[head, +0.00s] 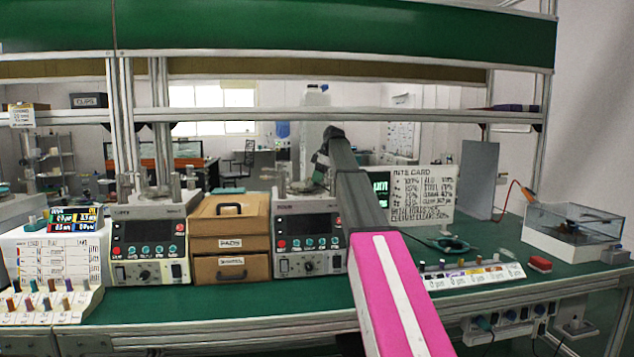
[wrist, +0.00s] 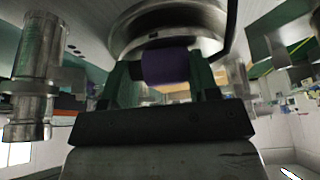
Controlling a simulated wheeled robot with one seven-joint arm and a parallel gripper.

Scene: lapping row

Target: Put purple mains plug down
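My gripper, seen in the wrist view (wrist: 164,78), has its two dark green fingers on either side of a purple block-like piece, which I take to be the purple mains plug (wrist: 166,66). The fingers appear to touch it on both sides. Its far end meets or overlaps a round metal part (wrist: 168,25) of a machine; I cannot tell whether they touch. In the head view my arm reaches over the bench toward the right lapping machine (head: 308,240), and my gripper and the plug cannot be made out there.
The green bench (head: 230,312) has a free strip in front. A metal post (wrist: 38,70) is close by in the wrist view.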

